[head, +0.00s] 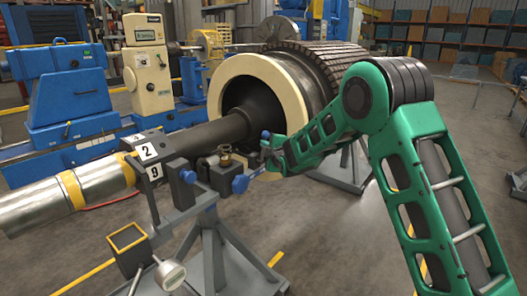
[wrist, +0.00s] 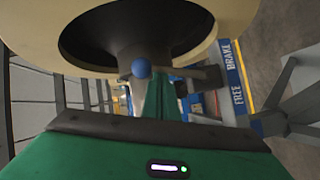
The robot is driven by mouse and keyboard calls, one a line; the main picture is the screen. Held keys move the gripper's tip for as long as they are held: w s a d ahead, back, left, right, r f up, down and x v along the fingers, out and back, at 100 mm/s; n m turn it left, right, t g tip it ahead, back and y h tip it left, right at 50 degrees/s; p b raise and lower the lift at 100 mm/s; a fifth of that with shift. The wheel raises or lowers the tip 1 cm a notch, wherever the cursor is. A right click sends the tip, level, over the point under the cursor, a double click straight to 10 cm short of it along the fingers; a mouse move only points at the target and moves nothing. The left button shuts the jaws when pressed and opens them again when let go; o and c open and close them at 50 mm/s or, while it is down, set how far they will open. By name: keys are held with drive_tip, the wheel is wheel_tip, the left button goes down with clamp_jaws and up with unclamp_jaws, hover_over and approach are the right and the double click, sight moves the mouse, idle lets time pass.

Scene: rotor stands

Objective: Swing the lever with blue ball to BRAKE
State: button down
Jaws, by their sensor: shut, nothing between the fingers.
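The blue ball (wrist: 141,69) stands on a short grey lever in the wrist view, left of the middle, in front of the dark rotor shaft. A small blue ball (head: 266,134) also shows beside the arm's end in the head view. A blue plate (wrist: 232,75) lettered BRAKE and FREE lies to the right of the ball in the wrist view, with BRAKE at its upper end and FREE at its lower end. My gripper (head: 270,152) is shut and empty, close to the ball. Whether it touches the ball or lever I cannot tell.
The rotor (head: 262,82) with its cream ring and long shaft (head: 205,137) lies close behind my gripper. A grey stand (head: 215,245) carries the shaft, with blue knobs (head: 188,176) on it. Floor is open at lower right.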

drive_tip(key=shift+w+d+f+m+g, duration=0.15)
drive_tip(key=shift+w+d+m+g, duration=0.7)
drive_tip(key=shift+w+d, duration=0.3)
drive_tip(key=shift+w+d, duration=0.1)
